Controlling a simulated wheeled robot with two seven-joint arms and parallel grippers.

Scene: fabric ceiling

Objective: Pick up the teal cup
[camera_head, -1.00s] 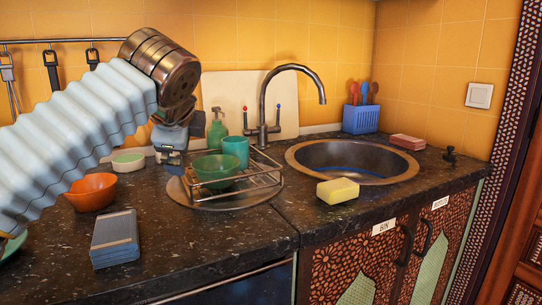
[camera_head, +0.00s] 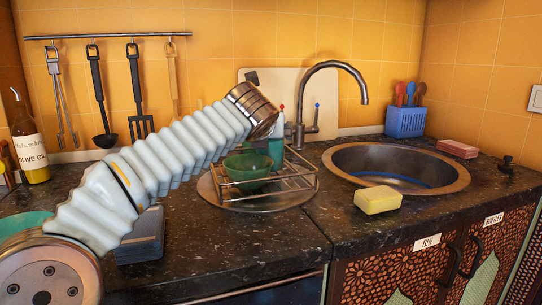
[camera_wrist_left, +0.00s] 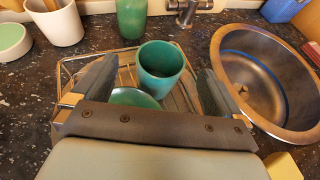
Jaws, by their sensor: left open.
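The teal cup (camera_head: 277,152) stands upright in the wire dish rack (camera_head: 300,182), just behind the green bowl (camera_head: 247,172). In the head view its upper left is partly covered by my arm's end. In the left wrist view the cup (camera_wrist_left: 161,72) shows clearly, its open top facing the camera. My left gripper (camera_wrist_left: 158,64) is open, with one finger on each side of the cup in that view. I cannot tell whether either finger touches it. In the head view the gripper's fingers are hidden behind my arm. My right gripper is not in view.
The green bowl lies in the rack close to the cup. The green soap dispenser (camera_wrist_left: 131,18) stands behind. The sink (camera_head: 395,170), tap (camera_head: 335,67) and yellow sponge (camera_head: 378,199) are to the right. The front of the counter (camera_head: 230,250) is clear.

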